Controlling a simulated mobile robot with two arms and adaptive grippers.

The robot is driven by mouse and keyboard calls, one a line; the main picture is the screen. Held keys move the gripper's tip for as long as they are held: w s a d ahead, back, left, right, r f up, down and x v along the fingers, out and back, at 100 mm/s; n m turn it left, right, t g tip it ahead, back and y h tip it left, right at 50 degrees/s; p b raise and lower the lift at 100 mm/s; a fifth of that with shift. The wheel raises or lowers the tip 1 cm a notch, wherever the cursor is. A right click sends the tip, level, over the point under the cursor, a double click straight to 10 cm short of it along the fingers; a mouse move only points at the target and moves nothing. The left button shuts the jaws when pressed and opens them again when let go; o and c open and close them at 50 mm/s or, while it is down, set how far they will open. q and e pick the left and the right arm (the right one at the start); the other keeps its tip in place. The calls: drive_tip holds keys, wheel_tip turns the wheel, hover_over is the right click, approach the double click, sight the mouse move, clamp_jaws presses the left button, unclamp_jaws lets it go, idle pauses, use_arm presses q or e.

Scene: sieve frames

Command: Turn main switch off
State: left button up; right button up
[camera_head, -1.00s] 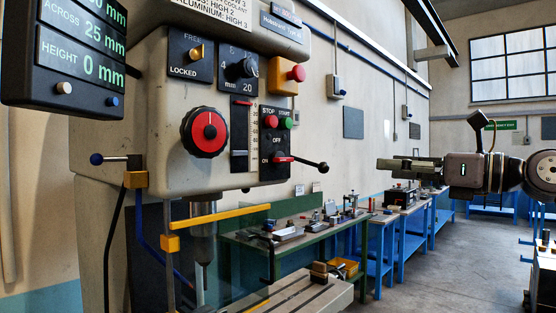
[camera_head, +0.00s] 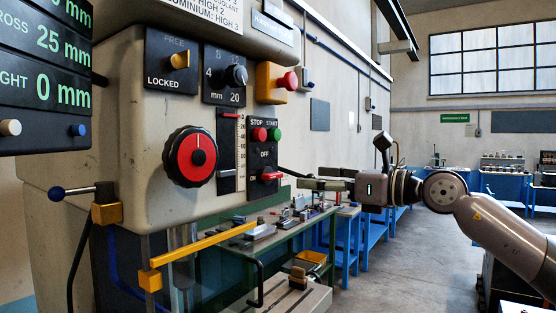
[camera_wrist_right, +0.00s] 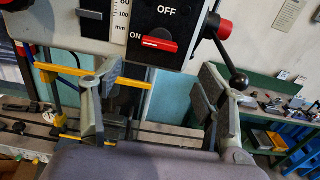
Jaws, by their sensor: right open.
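The main switch (camera_head: 271,176) is a red handle on the machine's black panel, below the STOP and START buttons. It lies level, beside the ON label and below OFF. The switch also shows in the right wrist view (camera_wrist_right: 160,44), at the top centre, beyond the fingers. My right gripper (camera_head: 318,179) is to the right of the panel, open and empty, with its fingers pointing left. In the wrist view its two fingers (camera_wrist_right: 150,90) stand wide apart with the switch ahead, not touching it. My left gripper is not in view.
A black lever with a ball knob (camera_wrist_right: 238,80) sticks out just right of the panel, close to my right finger. A yellow bar (camera_head: 205,244) crosses below the panel. A red emergency button (camera_head: 289,82) is above right. Workbenches stand behind.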

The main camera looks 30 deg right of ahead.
sight(277, 177)
drive_tip(key=p+x, duration=0.6)
drive_tip(key=x, duration=0.3)
drive_tip(key=shift+r, duration=0.15)
drive_tip(key=shift+w+a+p, duration=0.2)
drive_tip(key=shift+w+p, duration=0.1)
drive_tip(key=shift+p, duration=0.05)
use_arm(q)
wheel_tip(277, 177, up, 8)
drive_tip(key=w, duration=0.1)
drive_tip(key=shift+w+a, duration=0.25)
use_arm(e)
drive_tip(key=c, duration=1.1)
drive_tip(key=shift+c, duration=0.2)
